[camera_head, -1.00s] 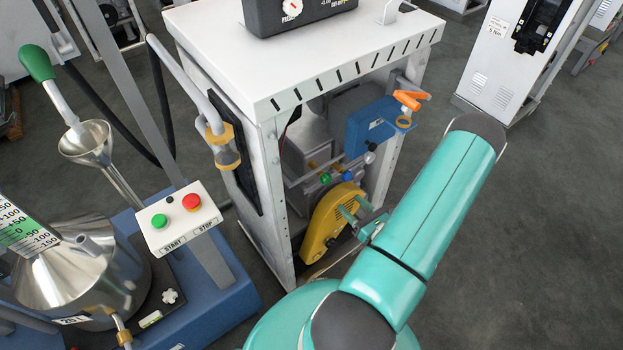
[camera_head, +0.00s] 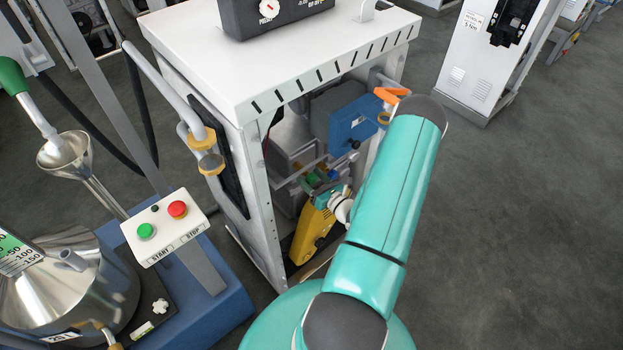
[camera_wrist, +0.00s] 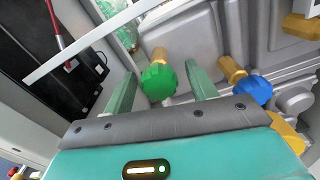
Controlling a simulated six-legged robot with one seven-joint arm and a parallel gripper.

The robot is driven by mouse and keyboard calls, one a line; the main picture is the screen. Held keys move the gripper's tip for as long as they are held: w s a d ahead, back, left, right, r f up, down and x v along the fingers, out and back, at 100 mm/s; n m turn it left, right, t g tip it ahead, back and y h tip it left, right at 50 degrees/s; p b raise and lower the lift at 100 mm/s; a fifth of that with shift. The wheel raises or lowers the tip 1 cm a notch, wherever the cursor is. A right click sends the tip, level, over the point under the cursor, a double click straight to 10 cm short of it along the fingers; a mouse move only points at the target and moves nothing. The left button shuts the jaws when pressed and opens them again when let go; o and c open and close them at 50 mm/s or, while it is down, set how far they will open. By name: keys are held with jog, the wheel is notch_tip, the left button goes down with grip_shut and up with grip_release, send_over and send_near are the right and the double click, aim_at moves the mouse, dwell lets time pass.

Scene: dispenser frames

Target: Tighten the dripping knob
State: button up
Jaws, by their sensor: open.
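A green knob (camera_wrist: 159,82) on a brass stem sits between the two fingers of my gripper (camera_wrist: 160,70) in the wrist view. The fingers are open, one on each side, with gaps to the knob. A blue knob (camera_wrist: 252,90) on a brass stem is to the right, outside the right finger. In the head view the green knob (camera_head: 311,179) is small and partly hidden, inside the white cabinet (camera_head: 245,118). I see no clear drip at either knob, so I cannot tell which one drips.
A yellow housing (camera_head: 312,232) is low in the cabinet. A blue box (camera_head: 352,122) and an orange handle (camera_head: 390,95) are above the knobs. The cabinet's legs and top edge frame the opening. A START/STOP box (camera_head: 165,227) stands at left.

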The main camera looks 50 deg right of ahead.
jog(key=shift+w, duration=0.1)
jog(key=c, duration=1)
jog(key=shift+m, duration=0.4)
jog(key=m, duration=1.1)
